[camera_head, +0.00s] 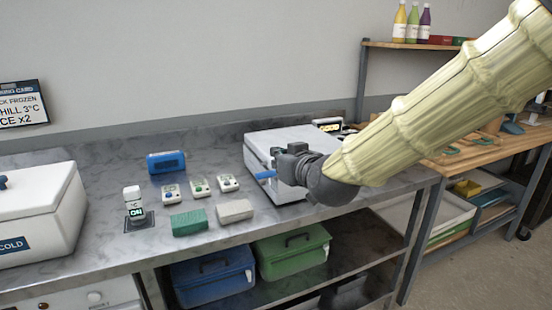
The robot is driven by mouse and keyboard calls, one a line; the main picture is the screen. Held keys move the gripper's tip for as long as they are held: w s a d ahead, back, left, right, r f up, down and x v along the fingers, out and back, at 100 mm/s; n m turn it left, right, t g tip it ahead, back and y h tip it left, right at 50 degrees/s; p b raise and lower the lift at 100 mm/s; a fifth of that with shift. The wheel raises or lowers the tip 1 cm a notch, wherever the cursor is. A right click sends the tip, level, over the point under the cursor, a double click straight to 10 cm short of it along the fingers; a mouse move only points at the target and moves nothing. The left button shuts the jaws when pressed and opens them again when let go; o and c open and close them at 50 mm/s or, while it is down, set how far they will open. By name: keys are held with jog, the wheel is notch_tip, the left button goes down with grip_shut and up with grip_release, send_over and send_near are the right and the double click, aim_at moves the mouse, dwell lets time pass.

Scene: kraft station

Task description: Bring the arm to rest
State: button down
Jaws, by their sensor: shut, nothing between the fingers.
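My arm (440,95), in a pale yellow quilted sleeve, reaches in from the upper right over the bench. My dark gripper (280,165) is at its end, in front of the white box (290,136) on the steel bench and hiding part of it. The gripper is shut, with nothing seen held in it. A small blue piece shows at its tip; I cannot tell whether it belongs to the gripper or the box. Whether the gripper touches the box is unclear.
A white cold box (40,213) stands at the left. A blue case (166,162), several small meters, a green block (189,222), a grey block (234,211) and a lit device (135,203) lie mid-bench. Blue and green bins sit below. Wooden shelving is at the right.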

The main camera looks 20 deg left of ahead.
dwell(0.3)
jog(key=s+d+f+m+g+h+p, duration=0.1)
jog(key=s+d+f+m+h, duration=0.1)
jog(key=d+f, duration=0.75)
jog(key=s+d+f+m+g+h+p, duration=0.15)
jog(key=d+f, duration=0.35)
jog(key=f, duration=1)
jog(key=s+d+f+m+g+h+p, duration=0.1)
jog(key=s+d+f+m+g+h, duration=0.15)
jog(key=d+f, duration=0.7)
jog(key=s+d+f+m+g+h+p, duration=0.1)
jog(key=s+d+f+g, duration=0.1)
jog(key=s+d+f, duration=0.45)
jog(key=s+d+f+m+g+h+p, duration=0.1)
jog(key=s+d+f, duration=0.2)
jog(key=s+f, duration=0.6)
jog(key=s+d+f+g+h, duration=0.1)
jog(key=s+d+f, duration=0.1)
jog(key=s+d, duration=0.3)
jog(key=s+d+f+m+g+h+p, duration=0.1)
jog(key=s+d, duration=0.4)
jog(key=s, duration=0.6)
notch_tip(320, 180, down, 2)
jog(key=shift+s+d+f+g+p, duration=0.15)
jog(key=shift+s+d+g+p, duration=0.2)
jog(key=shift+g, duration=0.25)
